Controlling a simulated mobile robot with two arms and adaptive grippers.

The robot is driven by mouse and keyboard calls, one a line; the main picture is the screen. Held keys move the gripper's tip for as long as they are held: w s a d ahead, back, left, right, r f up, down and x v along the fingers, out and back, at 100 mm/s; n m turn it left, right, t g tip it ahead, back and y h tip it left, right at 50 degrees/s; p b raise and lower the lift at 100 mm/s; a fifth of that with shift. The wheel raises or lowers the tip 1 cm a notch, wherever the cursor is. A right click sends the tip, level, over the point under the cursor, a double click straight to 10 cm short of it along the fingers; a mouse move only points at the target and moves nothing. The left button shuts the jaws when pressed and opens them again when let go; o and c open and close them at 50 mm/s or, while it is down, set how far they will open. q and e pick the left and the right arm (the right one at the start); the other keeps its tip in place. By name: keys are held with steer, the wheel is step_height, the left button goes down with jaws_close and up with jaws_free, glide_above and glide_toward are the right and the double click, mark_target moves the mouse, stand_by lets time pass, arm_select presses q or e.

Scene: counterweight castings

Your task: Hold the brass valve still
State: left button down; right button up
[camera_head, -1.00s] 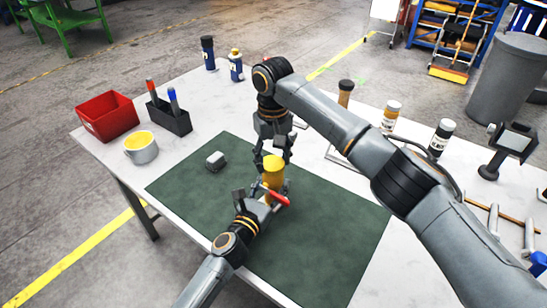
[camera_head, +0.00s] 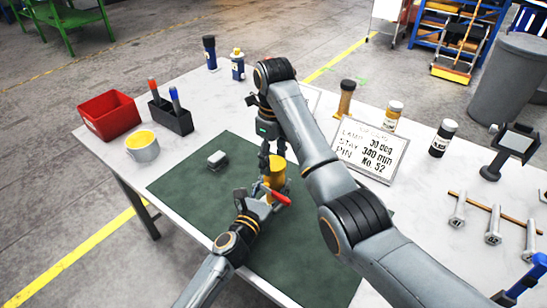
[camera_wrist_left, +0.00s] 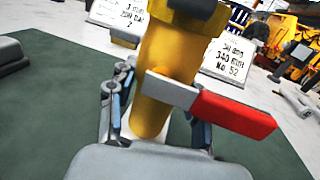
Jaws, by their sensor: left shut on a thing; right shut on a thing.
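The brass valve (camera_head: 275,173) is a yellow upright cylinder with a red lever on its side, standing over the green mat (camera_head: 195,190). My left gripper (camera_head: 262,202) is shut around its lower part. In the left wrist view the valve (camera_wrist_left: 160,75) is between the left fingers (camera_wrist_left: 158,105), and its red-ended lever points right. My right gripper (camera_head: 268,157) comes from behind and above and is shut on the upper part of the valve. The exact contact of the right fingers is partly hidden.
A small grey block (camera_head: 217,160) lies on the mat. A yellow-topped cup (camera_head: 142,147), red bin (camera_head: 108,115) and dark pen holder (camera_head: 172,117) stand at left. A sign (camera_head: 368,150), bottles and bolts (camera_head: 493,225) are at right.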

steer(key=m, duration=0.3)
steer(key=shift+w+r+m, duration=0.1)
steer(key=shift+m, duration=0.3)
steer(key=shift+d, duration=0.1)
steer(key=o, duration=0.7)
steer(key=shift+o, duration=0.2)
steer(key=shift+c, duration=0.3)
